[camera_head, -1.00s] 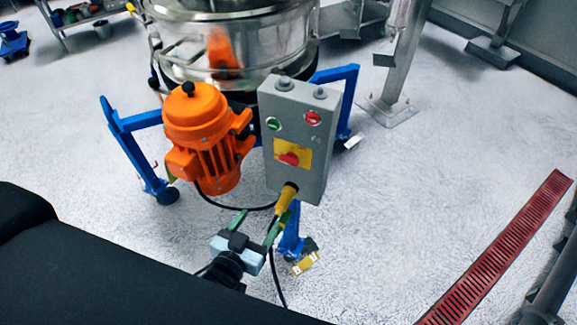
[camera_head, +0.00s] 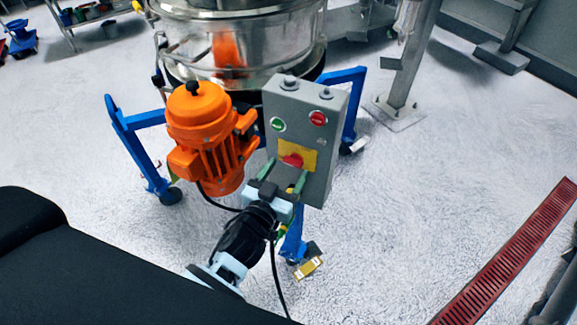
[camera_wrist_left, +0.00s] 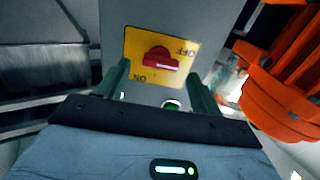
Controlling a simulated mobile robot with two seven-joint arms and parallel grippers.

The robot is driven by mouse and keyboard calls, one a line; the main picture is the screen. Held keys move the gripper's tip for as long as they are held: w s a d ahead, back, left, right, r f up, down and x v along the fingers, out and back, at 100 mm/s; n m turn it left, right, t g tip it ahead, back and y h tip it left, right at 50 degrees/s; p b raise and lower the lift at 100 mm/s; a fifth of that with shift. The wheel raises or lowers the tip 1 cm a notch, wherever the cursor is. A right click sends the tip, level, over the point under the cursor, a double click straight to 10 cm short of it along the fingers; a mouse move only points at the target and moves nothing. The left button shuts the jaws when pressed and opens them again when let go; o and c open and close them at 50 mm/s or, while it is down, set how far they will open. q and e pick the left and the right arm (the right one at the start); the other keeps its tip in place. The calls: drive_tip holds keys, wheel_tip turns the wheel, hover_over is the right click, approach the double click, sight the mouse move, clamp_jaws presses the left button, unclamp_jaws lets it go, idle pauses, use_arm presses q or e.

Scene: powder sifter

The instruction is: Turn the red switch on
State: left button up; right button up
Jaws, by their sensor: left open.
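The red switch (camera_head: 292,160) is a rotary knob on a yellow plate (camera_head: 310,154), low on the front of the grey control box (camera_head: 322,115). In the left wrist view the red switch (camera_wrist_left: 160,60) lies between and beyond my fingertips, on the yellow plate (camera_wrist_left: 135,42) marked ON and OFF; the picture is upside down there. My left gripper (camera_head: 286,171) is open, just in front of and below the switch. In the left wrist view its green fingers (camera_wrist_left: 160,80) are spread with nothing between them; I cannot tell whether they touch the plate. My right gripper is not in view.
A green button (camera_head: 278,124) and a red button (camera_head: 318,118) sit above the switch. The orange motor (camera_head: 205,138) stands close on the left, below the steel sifter drum (camera_head: 235,45). A black cable hangs below the box. The floor at right is clear up to a red grate (camera_head: 510,255).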

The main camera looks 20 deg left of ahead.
sight(293, 162)
use_arm(q)
drive_tip(key=shift+w+d, duration=0.1)
drive_tip(key=shift+w, duration=0.95)
drive_tip(key=c, duration=1)
